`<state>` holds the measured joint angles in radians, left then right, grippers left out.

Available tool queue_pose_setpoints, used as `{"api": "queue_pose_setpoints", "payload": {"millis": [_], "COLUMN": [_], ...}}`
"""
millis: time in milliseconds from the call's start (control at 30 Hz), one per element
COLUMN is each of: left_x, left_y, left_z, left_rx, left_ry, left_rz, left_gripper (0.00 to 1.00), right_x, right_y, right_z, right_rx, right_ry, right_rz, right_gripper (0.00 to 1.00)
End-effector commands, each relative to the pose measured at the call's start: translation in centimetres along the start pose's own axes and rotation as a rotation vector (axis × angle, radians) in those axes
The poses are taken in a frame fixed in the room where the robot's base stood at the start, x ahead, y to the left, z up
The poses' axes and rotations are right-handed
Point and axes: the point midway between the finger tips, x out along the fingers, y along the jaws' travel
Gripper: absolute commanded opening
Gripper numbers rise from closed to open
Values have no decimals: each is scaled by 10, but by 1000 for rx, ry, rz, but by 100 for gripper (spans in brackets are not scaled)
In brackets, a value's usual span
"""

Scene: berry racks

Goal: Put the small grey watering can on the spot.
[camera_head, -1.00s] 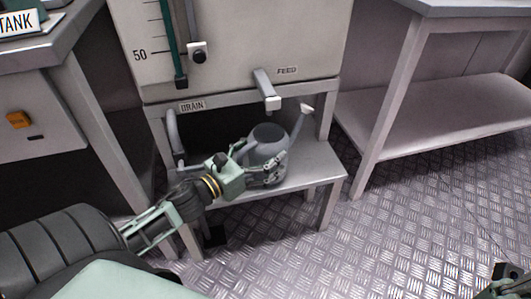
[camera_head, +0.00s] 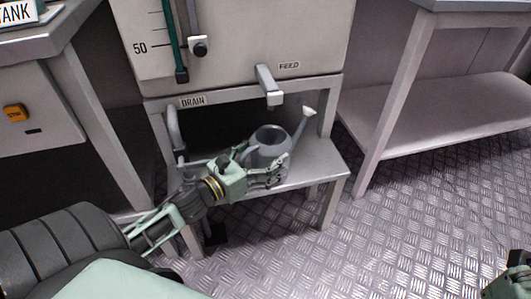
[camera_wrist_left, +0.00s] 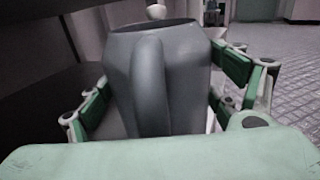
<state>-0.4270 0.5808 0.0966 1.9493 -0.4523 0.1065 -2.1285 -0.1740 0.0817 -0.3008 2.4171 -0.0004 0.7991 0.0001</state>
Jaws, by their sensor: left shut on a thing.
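The small grey watering can (camera_head: 272,150) is upright at the low shelf under the tank, below the feed tap, with its spout pointing up to the right. My left gripper (camera_head: 272,174) is shut around its body from the front left. In the left wrist view the can (camera_wrist_left: 165,85) fills the middle, handle towards the camera, with the green finger pads on both sides. I cannot tell whether its base touches the shelf. The spot is not visible. A part of my right arm or gripper (camera_head: 518,274) shows at the lower right edge; its fingers are not clear.
The shelf (camera_head: 322,160) is bare to the right of the can. The feed tap (camera_head: 268,86) hangs close above the can. The drain pipe (camera_head: 173,130) stands to its left. A table with a lower shelf (camera_head: 450,112) is at the right. The patterned floor in front is clear.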

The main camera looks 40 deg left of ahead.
Motion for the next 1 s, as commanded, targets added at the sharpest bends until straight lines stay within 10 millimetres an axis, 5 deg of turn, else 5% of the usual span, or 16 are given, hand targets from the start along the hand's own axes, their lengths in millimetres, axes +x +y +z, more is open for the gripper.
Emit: {"api": "queue_pose_setpoints", "payload": {"millis": [167, 200, 333, 767, 1000], "left_x": [0, 0, 0, 0, 0], "left_y": [0, 0, 0, 0, 0], "left_z": [-2, -1, -1, 2, 41], "left_rx": [1, 2, 2, 3, 8], "left_ry": [-1, -2, -1, 1, 0], "left_rz": [0, 0, 0, 0, -4], "left_gripper": [55, 88, 99, 100, 100], "right_x": [-1, 0, 1, 2, 2], "right_y": [0, 0, 0, 0, 0], "right_z": [1, 1, 0, 0, 0], "right_rx": [0, -1, -1, -3, -2], "right_ry": [-1, 0, 3, 6, 5], "right_rz": [-1, -1, -3, -6, -4], "right_gripper": [0, 0, 0, 0, 0]}}
